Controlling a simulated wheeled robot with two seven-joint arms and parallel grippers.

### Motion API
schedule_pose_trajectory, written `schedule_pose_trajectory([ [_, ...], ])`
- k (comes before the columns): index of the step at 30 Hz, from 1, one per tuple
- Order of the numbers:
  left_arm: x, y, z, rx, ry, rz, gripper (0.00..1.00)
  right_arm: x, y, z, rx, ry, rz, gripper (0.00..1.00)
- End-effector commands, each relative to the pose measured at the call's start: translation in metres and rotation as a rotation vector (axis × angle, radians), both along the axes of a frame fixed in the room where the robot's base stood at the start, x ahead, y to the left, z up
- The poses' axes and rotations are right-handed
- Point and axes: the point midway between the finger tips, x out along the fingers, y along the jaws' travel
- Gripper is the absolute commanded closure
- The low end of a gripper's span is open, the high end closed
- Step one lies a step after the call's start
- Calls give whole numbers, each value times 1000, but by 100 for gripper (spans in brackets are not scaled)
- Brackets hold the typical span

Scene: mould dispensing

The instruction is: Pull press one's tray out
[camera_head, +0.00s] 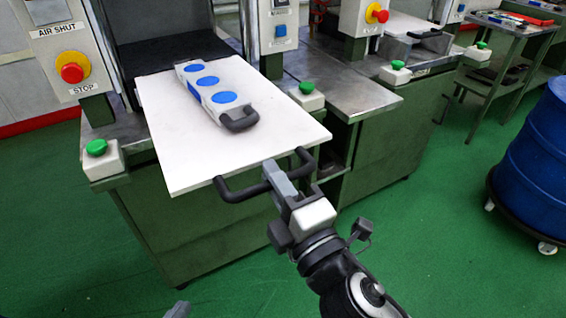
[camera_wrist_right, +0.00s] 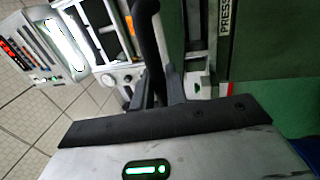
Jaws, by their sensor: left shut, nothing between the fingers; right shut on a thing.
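The white tray (camera_head: 180,150) of the nearest press sticks out well past the press bed. It carries a white mould (camera_head: 193,84) with blue round tops and its own black handle (camera_head: 240,121). My right gripper (camera_head: 277,180) is shut on the black tray handle (camera_head: 235,193) at the tray's front edge. In the right wrist view, the dark handle (camera_wrist_right: 147,40) passes between the fingers (camera_wrist_right: 160,92). My left gripper (camera_head: 178,309) shows only as a grey tip at the bottom edge, shut and empty, away from the tray.
Green buttons (camera_head: 96,147) (camera_head: 306,88) stand on boxes on both sides of the tray. A red stop button (camera_head: 72,73) is at the upper left. A second press (camera_head: 415,75) stands beyond. A blue drum (camera_head: 540,150) is at the right. Green floor in front is clear.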

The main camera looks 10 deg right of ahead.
Motion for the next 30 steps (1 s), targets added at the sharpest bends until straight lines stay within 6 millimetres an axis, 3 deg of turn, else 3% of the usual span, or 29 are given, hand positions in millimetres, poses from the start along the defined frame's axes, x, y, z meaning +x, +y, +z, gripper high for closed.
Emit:
schedule_pose_trajectory([
  [14,-2,0,-1,-1,5,1,100,-7,3,0,-2,-1,14,100],
  [15,-2,0,-1,-1,5,1,100,-7,3,0,-2,-1,14,83],
  [17,-2,0,-1,-1,5,1,100,-7,3,0,-1,-2,14,68],
  [30,-2,0,-3,-1,3,0,100,-10,2,-4,-1,0,21,68],
])
